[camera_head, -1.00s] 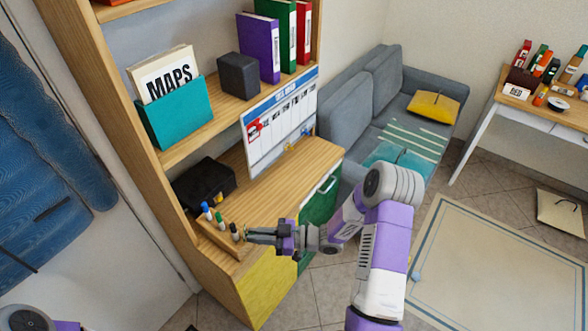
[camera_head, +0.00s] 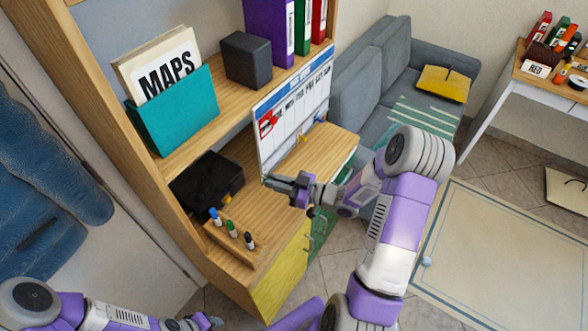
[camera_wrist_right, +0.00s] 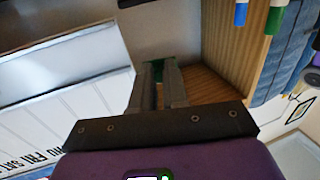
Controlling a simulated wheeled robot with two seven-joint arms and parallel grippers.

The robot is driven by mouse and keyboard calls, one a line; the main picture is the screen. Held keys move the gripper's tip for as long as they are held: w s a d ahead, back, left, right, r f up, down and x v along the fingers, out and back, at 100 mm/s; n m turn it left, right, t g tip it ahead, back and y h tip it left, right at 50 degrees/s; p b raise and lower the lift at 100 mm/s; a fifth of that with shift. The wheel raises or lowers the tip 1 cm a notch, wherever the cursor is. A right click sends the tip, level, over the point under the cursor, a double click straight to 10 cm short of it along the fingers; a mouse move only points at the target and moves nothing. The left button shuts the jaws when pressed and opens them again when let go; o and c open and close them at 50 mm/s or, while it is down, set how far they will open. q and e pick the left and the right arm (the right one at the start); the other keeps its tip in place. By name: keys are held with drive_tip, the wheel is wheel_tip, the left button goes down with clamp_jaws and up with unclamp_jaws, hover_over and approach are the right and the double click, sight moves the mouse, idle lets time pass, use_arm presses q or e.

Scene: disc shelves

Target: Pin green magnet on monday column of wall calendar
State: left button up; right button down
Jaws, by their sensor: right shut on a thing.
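The wall calendar (camera_head: 290,125) is a white sheet with a blue top band, upright at the shelf front in the head view. Its day row is small, and a red patch shows near its left side. In the right wrist view the calendar (camera_wrist_right: 65,115) fills the lower left, with day letters near the bottom. My right gripper (camera_head: 268,180) is at the calendar's lower left corner; contact cannot be told. It is shut on a small green piece (camera_wrist_right: 157,68), apparently the green magnet, mostly hidden by the fingers. My left gripper (camera_head: 205,322) is low at the bottom edge, its jaws unclear.
A wooden marker holder (camera_head: 225,245) with upright markers stands at the desk's front left. A black box (camera_head: 207,183) lies behind it. A teal MAPS holder (camera_head: 175,115) and a dark cube (camera_head: 246,60) stand on the shelf above.

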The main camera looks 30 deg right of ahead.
sight(269, 153)
drive_tip(key=s+d+r+m+t+h+b, duration=0.1)
drive_tip(key=d+r+m+t+h+b, duration=0.2)
drive_tip(key=d, duration=0.4)
drive_tip(key=shift+h, duration=0.6)
drive_tip(key=shift+f+p+x, duration=0.2)
drive_tip(key=shift+p+x, duration=0.4)
drive_tip(key=shift+x, duration=2.1)
drive_tip(key=shift+a, duration=0.15)
drive_tip(key=shift+w+a, duration=0.2)
drive_tip(key=shift+w, duration=0.25)
drive_tip(key=c, duration=1.1)
unclamp_jaws()
drive_tip(key=shift+o, duration=0.2)
drive_tip(key=shift+s, duration=0.1)
